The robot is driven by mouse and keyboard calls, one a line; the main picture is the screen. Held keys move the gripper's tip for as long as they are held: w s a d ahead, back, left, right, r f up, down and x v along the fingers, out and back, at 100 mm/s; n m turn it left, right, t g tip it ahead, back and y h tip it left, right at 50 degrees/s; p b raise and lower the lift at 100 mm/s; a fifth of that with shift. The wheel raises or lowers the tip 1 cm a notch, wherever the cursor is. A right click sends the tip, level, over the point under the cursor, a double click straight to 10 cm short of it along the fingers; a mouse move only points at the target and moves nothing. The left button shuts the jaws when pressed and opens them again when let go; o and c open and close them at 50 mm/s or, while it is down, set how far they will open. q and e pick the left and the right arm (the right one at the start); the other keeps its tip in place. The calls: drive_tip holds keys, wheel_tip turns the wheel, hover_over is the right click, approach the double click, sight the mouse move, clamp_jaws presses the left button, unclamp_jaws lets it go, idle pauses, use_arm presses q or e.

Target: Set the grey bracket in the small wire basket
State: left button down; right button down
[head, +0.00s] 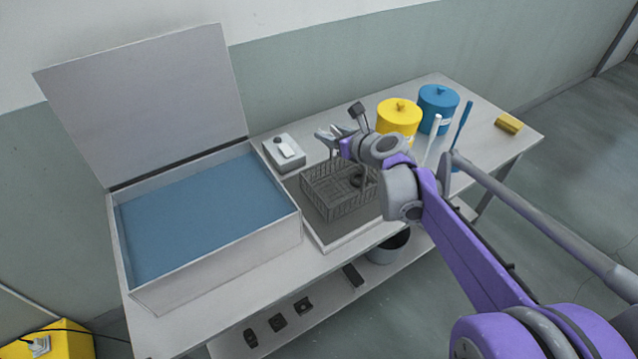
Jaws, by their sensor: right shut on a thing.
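The small wire basket (338,197) stands on a grey draining tray at the middle of the table. A small dark thing (357,181) shows inside its right part; I cannot tell what it is. My right gripper (333,136) is above the table, behind and above the basket's far side. It is shut on a small grey piece, which looks like the grey bracket, though the fingers and piece blend together and its shape is hard to make out. My right wrist and forearm hide part of the basket's right side. My left gripper is not in view.
An open tank (208,258) of blue liquid stands left, its lid (150,100) raised. A grey box (284,152) sits behind the basket. Yellow (399,116) and blue (438,106) lidded jars stand right, beside a yellow block (508,125). Several dark parts lie on the lower shelf (325,312).

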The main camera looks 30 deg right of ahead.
wheel_tip(320, 180, down, 18)
drive_tip(key=shift+s+r+b, duration=0.1)
drive_tip(key=shift+b, duration=1)
drive_tip(key=shift+f+b, duration=0.6)
drive_tip(key=shift+b, duration=0.05)
drive_tip(key=shift+c, duration=1.5)
unclamp_jaws()
